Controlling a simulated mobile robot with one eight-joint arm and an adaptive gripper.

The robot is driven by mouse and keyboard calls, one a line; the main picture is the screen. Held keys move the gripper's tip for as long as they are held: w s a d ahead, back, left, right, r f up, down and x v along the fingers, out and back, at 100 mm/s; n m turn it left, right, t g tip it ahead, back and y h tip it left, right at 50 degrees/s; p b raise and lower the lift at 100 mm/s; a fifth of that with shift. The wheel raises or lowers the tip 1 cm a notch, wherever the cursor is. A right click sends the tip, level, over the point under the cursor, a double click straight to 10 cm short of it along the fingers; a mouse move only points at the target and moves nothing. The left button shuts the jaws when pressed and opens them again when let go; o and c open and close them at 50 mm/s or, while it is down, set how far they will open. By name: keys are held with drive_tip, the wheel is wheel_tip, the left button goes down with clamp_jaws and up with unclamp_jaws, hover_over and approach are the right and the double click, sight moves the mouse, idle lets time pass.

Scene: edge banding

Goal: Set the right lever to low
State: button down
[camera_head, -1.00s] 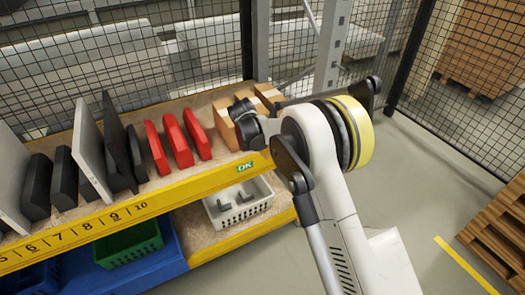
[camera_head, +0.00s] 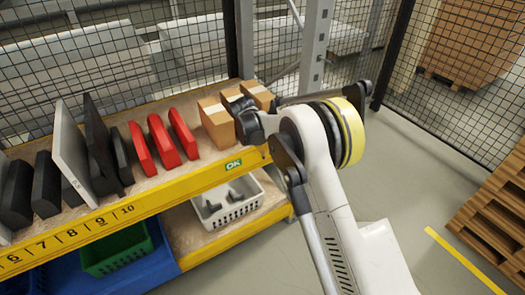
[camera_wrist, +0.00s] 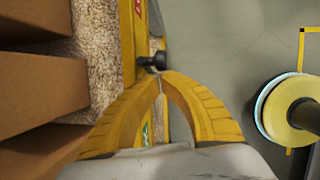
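In the wrist view, my gripper (camera_wrist: 161,77) has two yellow curved fingers whose tips meet. A black round knob (camera_wrist: 154,61) on a short stem shows just beyond the tips, by the yellow shelf edge. I take it for a lever, but no low or high marking is readable. The knob looks very close to the tips; I cannot tell if they touch. In the head view, my dark wrist is in front of the shelf's right end, and the fingers and lever are hidden.
The shelf's yellow front edge (camera_head: 150,204) carries numbers and a green OK label (camera_head: 233,164). Red (camera_head: 161,141), black and grey panels and cardboard boxes (camera_head: 216,121) stand on it. A white crate (camera_head: 228,207) is below. A yellow-topped round object (camera_wrist: 292,110) is at right. Open floor lies right, before pallets (camera_head: 493,220).

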drive_tip(key=shift+w+d+r+g+y+p, duration=0.15)
drive_tip(key=shift+w+d+g+y+p, duration=0.25)
drive_tip(key=shift+d+g+y, duration=0.4)
drive_tip(key=shift+w+d+g+y, duration=0.3)
drive_tip(key=shift+w+d+y, duration=0.2)
drive_tip(key=shift+y, duration=0.4)
drive_tip(key=shift+w+d, duration=0.15)
drive_tip(key=shift+w+d, duration=0.1)
drive_tip(key=shift+d, duration=0.1)
